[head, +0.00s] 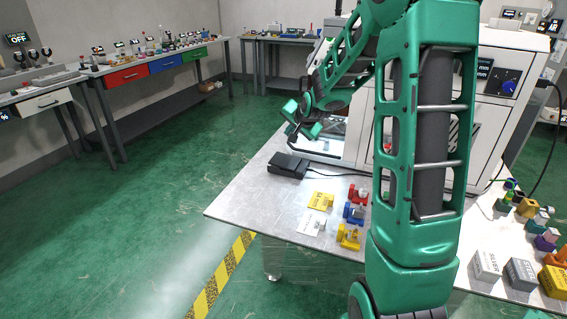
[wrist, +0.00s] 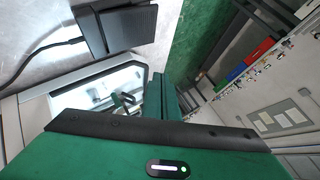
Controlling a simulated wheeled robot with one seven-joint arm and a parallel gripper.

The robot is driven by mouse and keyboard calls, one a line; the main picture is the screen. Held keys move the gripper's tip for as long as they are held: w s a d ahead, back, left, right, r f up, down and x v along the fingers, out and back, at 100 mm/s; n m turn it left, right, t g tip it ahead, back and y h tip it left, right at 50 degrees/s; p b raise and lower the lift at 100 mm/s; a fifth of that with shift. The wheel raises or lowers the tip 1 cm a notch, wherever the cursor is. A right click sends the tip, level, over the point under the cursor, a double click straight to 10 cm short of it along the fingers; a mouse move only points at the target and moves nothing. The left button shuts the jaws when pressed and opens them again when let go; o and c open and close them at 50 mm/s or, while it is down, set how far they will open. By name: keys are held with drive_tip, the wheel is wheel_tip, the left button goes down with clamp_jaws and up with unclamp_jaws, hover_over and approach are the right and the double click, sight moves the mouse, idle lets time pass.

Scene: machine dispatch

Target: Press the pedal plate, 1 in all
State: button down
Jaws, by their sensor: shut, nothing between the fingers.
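The pedal plate is the black foot pedal (head: 288,164) lying on the metal table, with a black cable running from it to the right. In the wrist view the pedal (wrist: 120,30) shows at the top, with its ribbed plate facing up. My gripper (head: 292,125) is above and just beyond the pedal in the head view, apart from it, beside the white machine's front. In the wrist view its green fingers (wrist: 163,95) are together, with nothing between them.
The metal table (head: 240,202) also bears yellow, white, red and blue fixtures right of the pedal. A large white machine (head: 345,140) with a lit window stands behind. My arm hides part of the table.

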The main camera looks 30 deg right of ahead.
sight(287, 163)
drive_tip(key=shift+f, duration=0.1)
drive_tip(key=shift+w+a+f, duration=0.1)
drive_tip(key=shift+f, duration=1.35)
drive_tip(key=shift+w+a+f, duration=0.15)
drive_tip(key=shift+f, duration=1.25)
drive_tip(key=shift+w+a+f, duration=0.1)
drive_tip(key=shift+f, duration=1.35)
drive_tip(key=shift+f, duration=0.35)
drive_tip(key=shift+f, duration=0.7)
drive_tip(key=shift+r, duration=1.1)
